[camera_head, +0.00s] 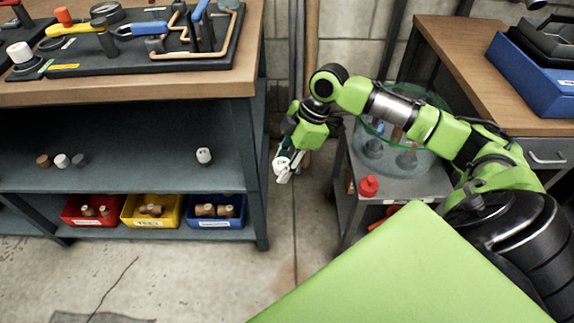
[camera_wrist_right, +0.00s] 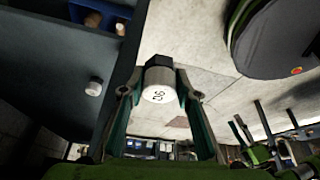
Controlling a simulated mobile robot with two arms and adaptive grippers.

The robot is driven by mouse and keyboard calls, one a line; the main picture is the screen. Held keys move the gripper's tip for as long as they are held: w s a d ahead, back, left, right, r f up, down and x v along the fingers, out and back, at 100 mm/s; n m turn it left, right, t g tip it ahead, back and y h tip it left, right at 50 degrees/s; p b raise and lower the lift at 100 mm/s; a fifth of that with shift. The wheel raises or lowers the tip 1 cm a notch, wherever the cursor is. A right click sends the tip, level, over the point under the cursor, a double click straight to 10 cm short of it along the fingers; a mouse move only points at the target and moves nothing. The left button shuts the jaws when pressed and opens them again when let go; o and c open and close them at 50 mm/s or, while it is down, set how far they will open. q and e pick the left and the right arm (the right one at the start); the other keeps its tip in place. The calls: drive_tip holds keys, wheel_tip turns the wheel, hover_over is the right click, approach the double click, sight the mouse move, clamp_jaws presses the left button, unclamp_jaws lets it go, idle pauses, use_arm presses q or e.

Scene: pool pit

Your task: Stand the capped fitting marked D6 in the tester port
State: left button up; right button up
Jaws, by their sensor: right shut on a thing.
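My right gripper (camera_head: 283,172) is shut on a capped fitting (camera_wrist_right: 160,90) with a round white cap and a dark base. In the right wrist view the fitting sits between both fingers, and the cap's dark marking looks like D6. A black rig board (camera_head: 130,55) with pipes and coloured handles lies on the bench top. I cannot tell which part, if any, is the tester port. My left gripper is not in view.
A white-capped piece (camera_head: 204,155) and several small caps stand on the bench shelf. Below are red (camera_head: 70,218), yellow (camera_head: 132,216) and blue (camera_head: 238,218) bins of fittings. A grey cart (camera_head: 400,186) with a red object (camera_head: 369,186) stands right. The front floor is clear.

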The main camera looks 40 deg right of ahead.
drive_tip(key=s+a+r+m+t+h, duration=0.1)
drive_tip(key=a+r+m, duration=0.4)
drive_tip(key=r, duration=0.6)
drive_tip(key=s+a+r+m+t+h, duration=0.1)
drive_tip(key=s+a+r+m, duration=0.3)
drive_tip(key=r, duration=0.7)
drive_tip(key=shift+a+r+m+t+h, duration=0.3)
drive_tip(key=shift+a+m+h, duration=0.3)
drive_tip(key=shift+a+m, duration=0.15)
drive_tip(key=shift+d, duration=0.1)
